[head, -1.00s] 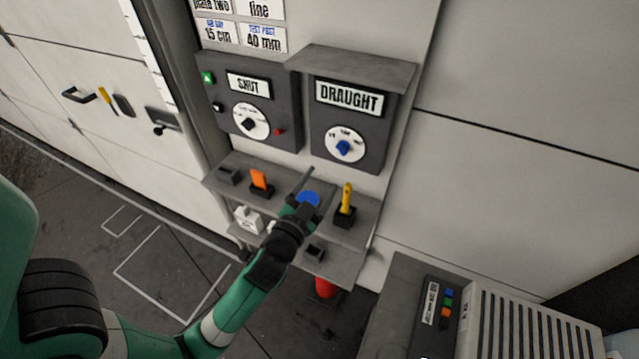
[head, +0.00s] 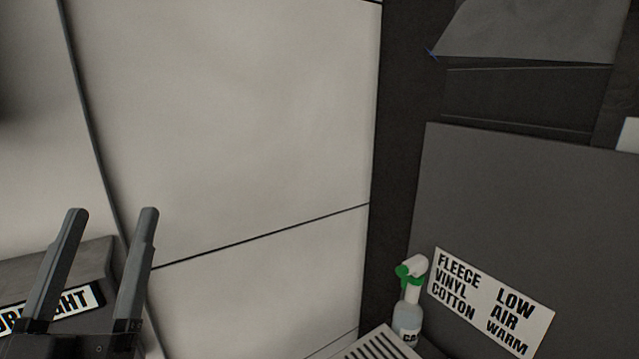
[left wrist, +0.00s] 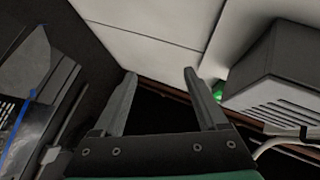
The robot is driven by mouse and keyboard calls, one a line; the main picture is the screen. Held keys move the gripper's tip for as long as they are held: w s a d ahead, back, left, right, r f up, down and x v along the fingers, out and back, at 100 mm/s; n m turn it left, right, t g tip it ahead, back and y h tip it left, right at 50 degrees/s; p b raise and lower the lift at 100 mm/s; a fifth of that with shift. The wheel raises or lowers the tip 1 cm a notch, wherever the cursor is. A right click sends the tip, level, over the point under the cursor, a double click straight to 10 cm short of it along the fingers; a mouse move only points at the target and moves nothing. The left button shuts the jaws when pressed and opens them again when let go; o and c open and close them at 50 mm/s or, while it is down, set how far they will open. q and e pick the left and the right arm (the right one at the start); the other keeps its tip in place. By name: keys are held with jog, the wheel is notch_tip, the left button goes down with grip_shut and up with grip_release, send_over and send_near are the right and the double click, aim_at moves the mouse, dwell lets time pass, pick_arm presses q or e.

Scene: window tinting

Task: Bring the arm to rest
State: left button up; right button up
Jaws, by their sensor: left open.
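My left gripper (head: 112,225) is at the lower left of the head view, its two grey fingers pointing up and spread apart with nothing between them. It partly covers the DRAUGHT panel (head: 88,298) behind it. In the left wrist view the same gripper (left wrist: 160,78) shows its fingers apart and empty, with a dark gap and pale wall panels beyond. The rest of the left arm is out of the head view. My right gripper is not in view.
A spray bottle (head: 408,310) with a green and white head stands beside a slatted grille (head: 378,345). A dark board with a FLEECE VINYL COTTON label (head: 490,303) is at the right. A grey vented box (left wrist: 275,75) shows in the left wrist view. Pale wall fills the middle.

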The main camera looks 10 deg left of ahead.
pick_arm(q)
jog(key=s+d+r+m+t+h, duration=0.25)
jog(key=s+d+r+h, duration=0.35)
jog(key=r, duration=0.3)
notch_tip(320, 180, up, 29)
jog(key=w+m+h+p, duration=0.1)
jog(key=w+h+p, duration=0.1)
jog(key=p, duration=2.8)
jog(key=shift+d+h+p, duration=0.4)
jog(key=shift+d+h, duration=0.05)
jog(key=shift+h, duration=0.15)
